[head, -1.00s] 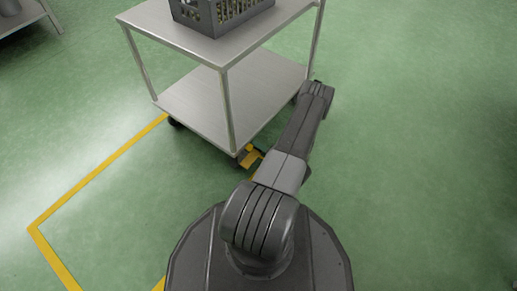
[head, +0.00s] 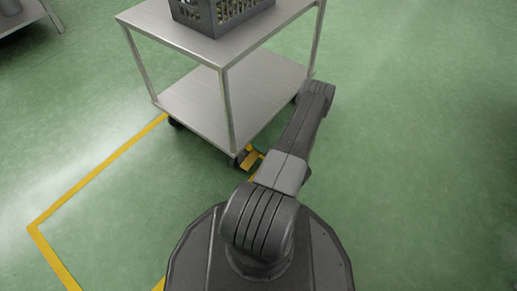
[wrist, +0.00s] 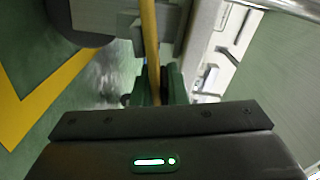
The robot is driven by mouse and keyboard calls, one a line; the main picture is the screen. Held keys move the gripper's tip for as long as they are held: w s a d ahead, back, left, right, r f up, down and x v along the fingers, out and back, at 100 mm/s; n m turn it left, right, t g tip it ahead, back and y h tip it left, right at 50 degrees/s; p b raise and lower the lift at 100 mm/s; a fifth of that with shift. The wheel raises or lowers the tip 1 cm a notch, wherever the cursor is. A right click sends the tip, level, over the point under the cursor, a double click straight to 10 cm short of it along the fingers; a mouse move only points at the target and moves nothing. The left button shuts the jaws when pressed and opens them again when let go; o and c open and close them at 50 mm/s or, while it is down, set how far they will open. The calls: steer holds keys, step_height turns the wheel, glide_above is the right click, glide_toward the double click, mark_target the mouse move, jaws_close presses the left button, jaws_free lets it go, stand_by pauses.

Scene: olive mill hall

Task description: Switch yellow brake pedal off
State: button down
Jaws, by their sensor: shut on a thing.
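The yellow brake pedal (head: 251,158) sits low at the near corner of the steel trolley (head: 190,100), by a caster, in the head view. In the wrist view a narrow yellow bar (wrist: 150,40), which looks like the pedal seen edge-on, runs down between my fingers. My gripper (wrist: 161,84) is shut on it, with its dark green fingers on either side. In the head view my arm hides the gripper. The exact tilt of the pedal is hard to tell.
A grey crate (head: 222,12) stands on the trolley's top shelf; the lower shelf (head: 240,85) is bare. A yellow floor line (head: 95,172) runs along the left. Another metal table (head: 22,17) is at the far left. The green floor to the right is clear.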

steer(key=shift+w+r, duration=0.1)
steer(key=shift+r, duration=0.2)
steer(key=c, duration=1.6)
jaws_free()
steer(key=shift+d+r, duration=0.1)
steer(key=shift+d, duration=0.1)
steer(key=p+v, duration=0.3)
steer(key=v, duration=1)
steer(key=shift+s+d, duration=0.2)
steer(key=shift+s, duration=0.1)
steer(key=shift+b+x, duration=1.55)
steer(key=shift+x, duration=5.4)
steer(key=shift+d+f, duration=0.1)
steer(key=shift+f, duration=0.1)
